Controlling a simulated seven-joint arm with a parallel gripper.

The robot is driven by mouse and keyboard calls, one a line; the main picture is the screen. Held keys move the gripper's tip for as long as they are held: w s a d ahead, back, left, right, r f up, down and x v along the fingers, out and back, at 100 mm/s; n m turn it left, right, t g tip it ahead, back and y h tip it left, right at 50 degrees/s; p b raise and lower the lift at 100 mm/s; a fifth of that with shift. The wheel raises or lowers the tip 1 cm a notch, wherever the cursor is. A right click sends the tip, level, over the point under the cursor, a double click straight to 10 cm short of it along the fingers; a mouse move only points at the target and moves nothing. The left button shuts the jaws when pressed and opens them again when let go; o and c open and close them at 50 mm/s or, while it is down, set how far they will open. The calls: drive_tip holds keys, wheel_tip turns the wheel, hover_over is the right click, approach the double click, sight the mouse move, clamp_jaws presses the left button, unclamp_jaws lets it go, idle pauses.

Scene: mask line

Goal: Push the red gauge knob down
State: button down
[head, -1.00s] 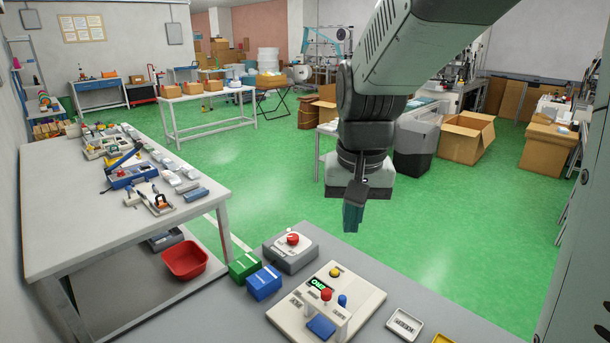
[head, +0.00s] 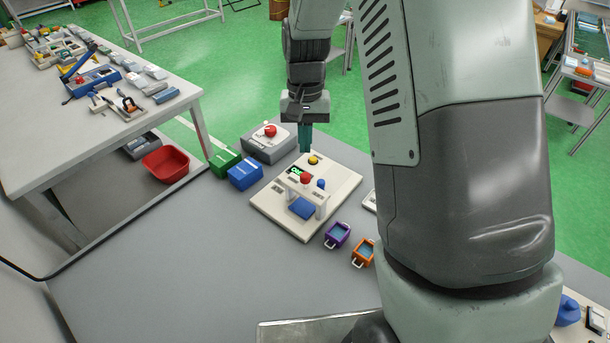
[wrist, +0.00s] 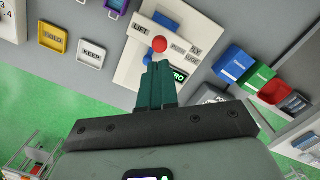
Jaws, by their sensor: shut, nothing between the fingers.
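A red knob (head: 306,178) stands on a small white bridge on the cream panel (head: 340,173), with a blue knob (head: 321,183) beside it. It also shows in the wrist view as a red ball (wrist: 159,44) just beyond my fingertips. My gripper (head: 305,151) points down with its teal fingers together and empty. In the head view its tips are above the far part of the panel, near a yellow knob (head: 313,160). I see no contact with the red knob; the exact height gap is unclear. A green display (head: 295,171) sits beside the bridge.
A grey box with a red button (head: 270,130) stands behind the panel. Green (head: 224,162) and blue (head: 245,174) boxes are at its left. Purple (head: 337,235) and orange (head: 364,252) bins lie at the front right. The grey tabletop (head: 190,270) at front left is clear.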

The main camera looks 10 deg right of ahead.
sight(305, 174)
drive_tip(key=shift+f, duration=0.1)
drive_tip(key=shift+s+f, duration=0.2)
drive_tip(key=shift+f, duration=1.5)
drive_tip(key=shift+s+f, duration=0.15)
drive_tip(key=shift+f, duration=1.5)
drive_tip(key=shift+f, duration=0.9)
drive_tip(key=w, duration=0.1)
drive_tip(key=w+r, duration=0.1)
drive_tip(key=w, duration=0.1)
drive_tip(key=shift+d, duration=0.2)
wheel_tip(305, 174, up, 11)
drive_tip(key=w, duration=0.1)
